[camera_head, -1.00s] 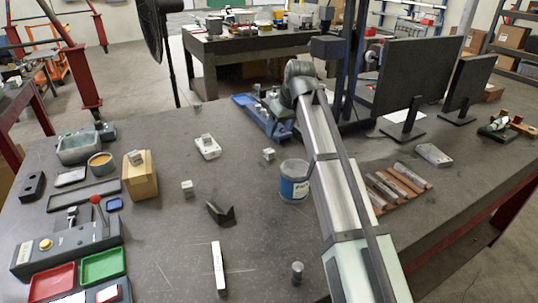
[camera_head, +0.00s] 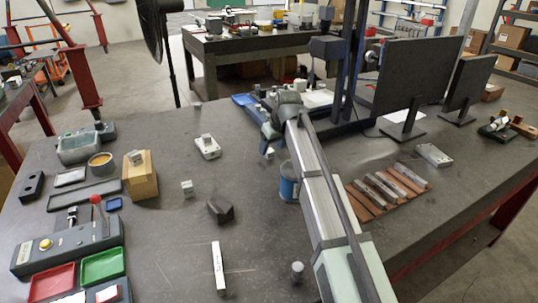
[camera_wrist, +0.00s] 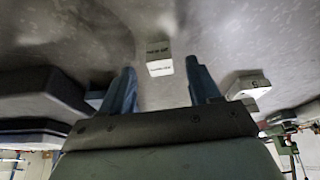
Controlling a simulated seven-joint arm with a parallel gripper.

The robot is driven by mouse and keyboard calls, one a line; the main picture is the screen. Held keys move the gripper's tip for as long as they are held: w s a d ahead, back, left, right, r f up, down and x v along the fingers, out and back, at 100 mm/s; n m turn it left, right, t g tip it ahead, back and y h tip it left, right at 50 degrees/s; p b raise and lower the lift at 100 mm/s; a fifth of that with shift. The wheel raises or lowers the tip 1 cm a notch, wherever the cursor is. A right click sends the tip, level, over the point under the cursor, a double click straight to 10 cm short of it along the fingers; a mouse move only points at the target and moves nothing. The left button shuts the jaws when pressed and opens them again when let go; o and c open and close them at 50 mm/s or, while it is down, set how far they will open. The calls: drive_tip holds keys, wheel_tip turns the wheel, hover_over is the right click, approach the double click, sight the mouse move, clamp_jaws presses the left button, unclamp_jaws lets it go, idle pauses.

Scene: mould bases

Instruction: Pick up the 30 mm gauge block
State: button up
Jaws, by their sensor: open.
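Several small pale blocks stand on the dark table, and I cannot read their sizes in the head view. One pale block (camera_head: 269,153) stands beside my gripper, partly hidden by it. In the wrist view, a white block with dark lettering (camera_wrist: 159,58) sits on the table, in line with the gap between my fingers; it appears to be the same block. My gripper (camera_wrist: 161,70) is open, with one blue finger to each side and nothing held.
A blue-labelled can (camera_head: 288,182) stands close beside my arm. A dark angular piece (camera_head: 220,211) and a pale bar (camera_head: 218,268) lie in front. Brown strips with metal bars (camera_head: 363,204) lie to the right.

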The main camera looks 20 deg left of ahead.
drive_tip(key=x, duration=0.2)
drive_tip(key=shift+a+f, duration=0.15)
drive_tip(key=shift+f, duration=0.05)
clamp_jaws()
idle(0.4)
